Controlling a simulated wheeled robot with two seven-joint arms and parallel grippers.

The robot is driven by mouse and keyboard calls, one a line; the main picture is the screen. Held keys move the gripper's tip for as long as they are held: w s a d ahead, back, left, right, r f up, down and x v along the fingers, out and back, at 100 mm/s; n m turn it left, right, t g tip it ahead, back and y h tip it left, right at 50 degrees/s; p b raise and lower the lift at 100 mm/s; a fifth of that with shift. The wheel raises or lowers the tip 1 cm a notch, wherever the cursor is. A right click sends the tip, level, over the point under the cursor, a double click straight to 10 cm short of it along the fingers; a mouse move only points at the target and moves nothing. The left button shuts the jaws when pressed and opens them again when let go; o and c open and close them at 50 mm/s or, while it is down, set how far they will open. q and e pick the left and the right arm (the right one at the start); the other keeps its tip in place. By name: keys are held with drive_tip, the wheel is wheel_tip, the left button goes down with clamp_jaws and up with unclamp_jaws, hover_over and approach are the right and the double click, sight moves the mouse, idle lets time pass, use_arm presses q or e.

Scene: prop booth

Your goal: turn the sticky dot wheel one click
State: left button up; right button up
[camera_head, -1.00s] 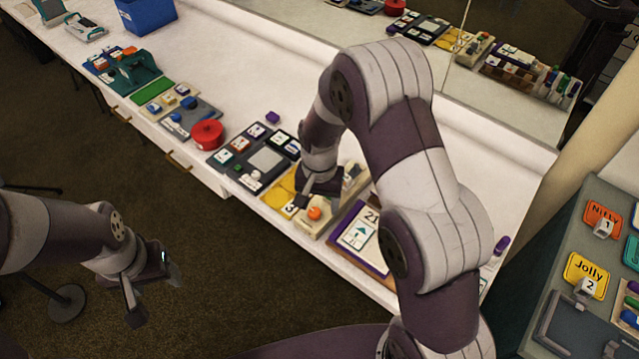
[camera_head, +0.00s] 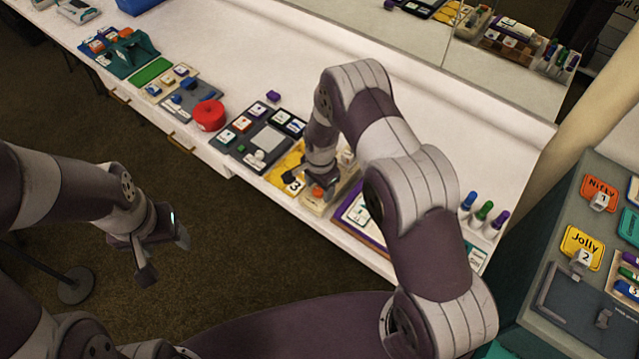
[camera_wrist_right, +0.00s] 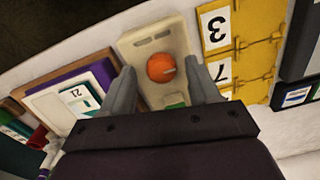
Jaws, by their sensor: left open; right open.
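An orange round wheel (camera_wrist_right: 161,67) sits on a cream base (camera_wrist_right: 150,42) in the right wrist view. I take it to be the sticky dot wheel. In the head view the wheel (camera_head: 318,193) is partly covered by my right gripper. My right gripper (camera_wrist_right: 162,76) is open, one finger on each side of the wheel, with nothing held; whether a finger touches it I cannot tell. In the head view my right gripper (camera_head: 312,187) points down over the base. My left gripper (camera_head: 167,258) is open and empty over the floor, off the table's front edge.
Beside the base lie a yellow numbered board (camera_wrist_right: 238,45) and a purple-edged board with a "21" card (camera_wrist_right: 75,95). A red round tin (camera_head: 208,115) stands further left on the white table. Several markers (camera_head: 483,211) stand at right.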

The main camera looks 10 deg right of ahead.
drive_tip(key=shift+w+a+f, duration=0.1)
drive_tip(key=shift+f, duration=0.1)
drive_tip(key=c, duration=1)
drive_tip(key=shift+c, duration=0.2)
drive_tip(key=shift+n, duration=0.3)
drive_tip(key=n+b, duration=0.2)
drive_tip(key=shift+n, duration=0.4)
drive_tip(key=n+b, duration=0.1)
drive_tip(key=n, duration=0.3)
drive_tip(key=shift+w+n+b, duration=0.1)
drive_tip(key=shift+n+b, duration=0.2)
drive_tip(key=shift+b, duration=0.05)
drive_tip(key=n+b, duration=0.1)
drive_tip(key=n, duration=0.4)
drive_tip(key=shift+b, duration=0.3)
drive_tip(key=n+b, duration=0.1)
drive_tip(key=n, duration=0.3)
drive_tip(key=shift+w+r, duration=0.1)
drive_tip(key=shift+r, duration=0.05)
drive_tip(key=shift+n, duration=0.5)
